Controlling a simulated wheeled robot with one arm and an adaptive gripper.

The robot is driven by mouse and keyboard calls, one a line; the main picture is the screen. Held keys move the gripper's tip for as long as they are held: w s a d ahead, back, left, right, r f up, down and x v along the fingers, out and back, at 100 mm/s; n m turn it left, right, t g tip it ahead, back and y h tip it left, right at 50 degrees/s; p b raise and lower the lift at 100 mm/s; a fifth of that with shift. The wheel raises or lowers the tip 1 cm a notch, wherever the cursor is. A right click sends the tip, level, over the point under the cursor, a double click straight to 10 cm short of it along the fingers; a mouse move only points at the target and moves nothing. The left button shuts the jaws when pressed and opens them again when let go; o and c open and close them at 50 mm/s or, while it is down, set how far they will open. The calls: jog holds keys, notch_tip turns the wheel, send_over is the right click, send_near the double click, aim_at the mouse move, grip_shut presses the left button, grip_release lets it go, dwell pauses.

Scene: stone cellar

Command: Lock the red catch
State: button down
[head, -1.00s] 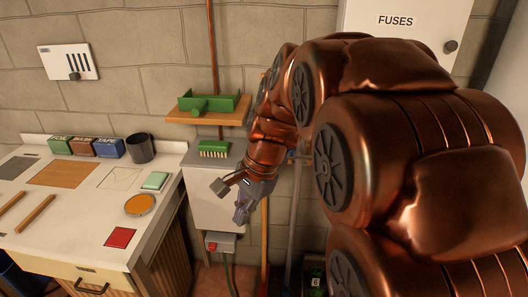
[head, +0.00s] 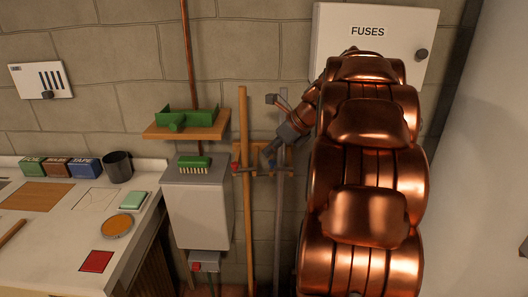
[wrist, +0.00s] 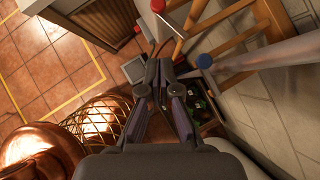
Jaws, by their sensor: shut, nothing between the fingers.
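The red catch (head: 236,167) is a small red-ended piece at the left end of a wooden wall rack (head: 283,174), beside an upright wooden pole (head: 245,205). A dark bar seems to run from it across the pole; I cannot tell whether it is locked. In the wrist view a red knob (wrist: 157,5) shows at the top edge, and a blue knob (wrist: 204,61) lies right of the fingers. My gripper (head: 267,158) is shut and empty, in front of the rack, right of the red catch. It also shows in the wrist view (wrist: 158,66), apart from the red knob.
A grey pole (head: 279,215) stands right of the wooden pole. A grey box (head: 197,215) with a green brush (head: 194,163) is to the left, below a shelf (head: 187,131). The workbench (head: 60,245) is further left; the fuse cabinet (head: 340,60) hangs above.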

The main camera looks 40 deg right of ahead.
send_near(237, 170)
notch_tip(237, 170, down, 3)
jog(key=shift+w+a+f+p, duration=0.2)
jog(key=shift+w+a+p, duration=0.15)
jog(key=shift+w, duration=0.4)
jog(key=shift+w+a+f+p, duration=0.2)
jog(key=shift+w+a+p, duration=0.15)
jog(key=shift+w, duration=0.35)
